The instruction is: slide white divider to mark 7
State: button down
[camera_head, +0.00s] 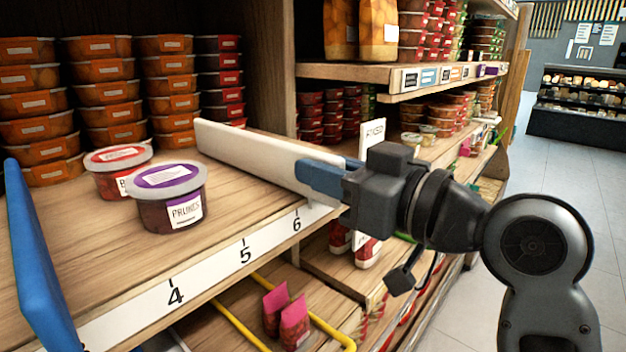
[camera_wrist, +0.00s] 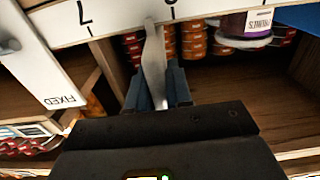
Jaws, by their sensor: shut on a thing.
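The white divider (camera_head: 262,157) stands upright on the wooden shelf and runs from back to front. My gripper (camera_head: 325,178) is shut on its front end with blue fingers. In the head view that end is just right of the 6 on the number strip (camera_head: 215,268). The 7 is hidden there behind my gripper. The wrist view is upside down. It shows the divider (camera_wrist: 154,68) between the fingers of my gripper (camera_wrist: 158,88), and the 7 (camera_wrist: 85,13) on the strip, left of the divider and apart from it.
A white panel marked FIXED (camera_head: 371,137) stands beyond my gripper; it also shows in the wrist view (camera_wrist: 40,65). A prunes tub (camera_head: 167,195) and a red-lidded tub (camera_head: 118,168) sit left of the divider. A blue divider (camera_head: 38,260) stands at the far left.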

jog(key=w+d+b, duration=0.1)
jog(key=w+d, duration=0.3)
jog(key=w, duration=0.1)
jog(key=shift+b, duration=0.3)
jog(key=c, duration=1.2)
grip_release()
jog(key=shift+o, duration=0.4)
jog(key=b+v, duration=0.1)
jog(key=v, duration=0.6)
jog(key=shift+s+d+b, duration=0.25)
jog(key=shift+d+b, duration=0.05)
